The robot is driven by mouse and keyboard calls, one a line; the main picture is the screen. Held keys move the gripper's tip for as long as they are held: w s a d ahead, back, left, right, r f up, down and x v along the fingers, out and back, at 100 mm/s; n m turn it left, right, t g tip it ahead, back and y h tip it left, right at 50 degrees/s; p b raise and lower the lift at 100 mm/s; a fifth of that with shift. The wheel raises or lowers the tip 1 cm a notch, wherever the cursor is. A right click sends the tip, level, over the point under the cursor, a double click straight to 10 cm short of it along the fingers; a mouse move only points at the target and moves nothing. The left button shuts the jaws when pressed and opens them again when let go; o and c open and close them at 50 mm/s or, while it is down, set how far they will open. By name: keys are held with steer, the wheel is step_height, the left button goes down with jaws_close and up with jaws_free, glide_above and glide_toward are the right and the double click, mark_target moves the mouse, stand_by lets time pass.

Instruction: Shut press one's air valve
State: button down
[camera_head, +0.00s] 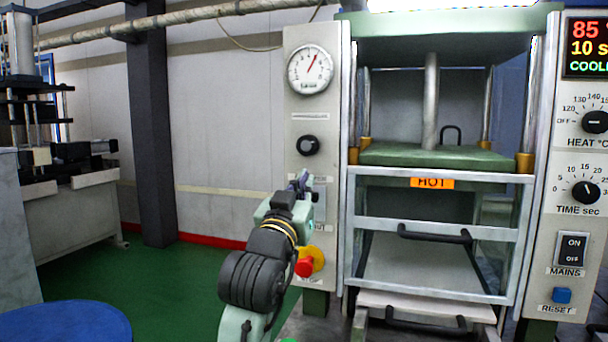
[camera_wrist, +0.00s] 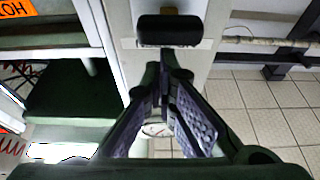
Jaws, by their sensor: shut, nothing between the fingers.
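Press one's grey left panel (camera_head: 298,110) carries a round gauge (camera_head: 310,69) and a black round knob (camera_head: 308,145). My gripper (camera_head: 303,181) is shut and empty in front of this panel, below the knob. It hides part of a plate whose label ends in "UT" (camera_head: 319,228). In the wrist view the closed fingers (camera_wrist: 165,68) point at the panel. A black bar-shaped handle (camera_wrist: 170,31) lies crosswise just past the fingertips; it looks like the air valve's lever. I cannot tell whether the fingers touch it. The gauge shows partly between the fingers (camera_wrist: 156,130).
A red stop button (camera_head: 304,267) on yellow sits below my gripper. The press's guard frame (camera_head: 436,228) with a black handle and an orange HOT label (camera_head: 432,183) stands to the right. A blue round top (camera_head: 66,322) is at lower left. Green floor is free between.

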steer(key=shift+f, duration=0.1)
step_height(320, 180, down, 5)
steer(key=b, duration=0.3)
steer(key=shift+r, duration=0.2)
steer(key=shift+r, duration=0.1)
